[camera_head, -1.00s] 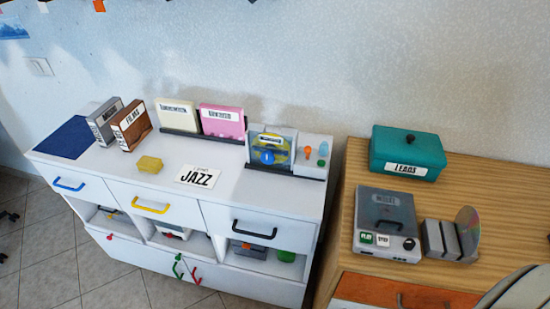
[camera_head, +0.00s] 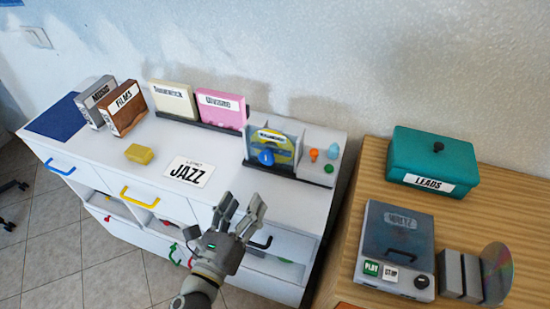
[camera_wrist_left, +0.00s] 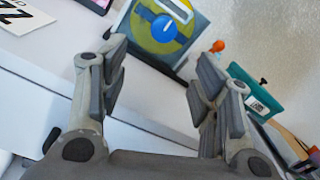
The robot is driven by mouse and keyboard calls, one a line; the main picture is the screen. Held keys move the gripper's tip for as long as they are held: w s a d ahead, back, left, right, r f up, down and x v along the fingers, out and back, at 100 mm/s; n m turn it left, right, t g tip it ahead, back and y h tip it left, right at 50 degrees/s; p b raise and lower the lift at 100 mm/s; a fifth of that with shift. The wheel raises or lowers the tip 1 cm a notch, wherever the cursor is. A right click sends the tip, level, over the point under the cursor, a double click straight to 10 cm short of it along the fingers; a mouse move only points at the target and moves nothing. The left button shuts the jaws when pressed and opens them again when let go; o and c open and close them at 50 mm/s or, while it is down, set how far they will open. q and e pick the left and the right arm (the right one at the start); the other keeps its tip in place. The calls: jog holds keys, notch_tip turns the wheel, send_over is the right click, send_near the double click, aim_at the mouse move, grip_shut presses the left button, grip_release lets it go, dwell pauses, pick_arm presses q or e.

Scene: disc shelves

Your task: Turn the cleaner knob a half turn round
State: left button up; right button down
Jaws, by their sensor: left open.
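The cleaner (camera_head: 272,150) stands at the right end of the white cabinet top, a yellow-green disc face with a blue knob (camera_head: 266,157) on its front. In the left wrist view the blue knob (camera_wrist_left: 164,28) shows at the top, beyond the fingertips. My left gripper (camera_head: 240,212) is open and empty, in front of the cabinet's front edge and below the cleaner, apart from the knob. Its two fingers (camera_wrist_left: 155,95) are spread wide in the left wrist view. My right gripper does not show.
A JAZZ card (camera_head: 189,172) and a yellow sponge-like block (camera_head: 139,153) lie on the cabinet top (camera_head: 110,165). Small orange and green pieces stand right of the cleaner. A wooden desk (camera_head: 345,215) at the right holds a teal LEADS box (camera_head: 432,160) and a grey player (camera_head: 398,235).

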aim_at(266, 160)
pick_arm(q)
jog(key=w+d+n, duration=0.1)
jog(key=w, duration=0.2)
jog(key=w+d+n+p, duration=0.1)
jog(key=w+d+n, duration=0.1)
jog(key=w, duration=0.2)
jog(key=w+d+r+n+p, duration=0.1)
jog(key=w+d, duration=0.1)
jog(key=w, duration=0.1)
jog(key=shift+w+n, duration=0.3)
jog(key=shift+w, duration=0.1)
jog(key=shift+c, duration=0.2)
jog(key=c, duration=1)
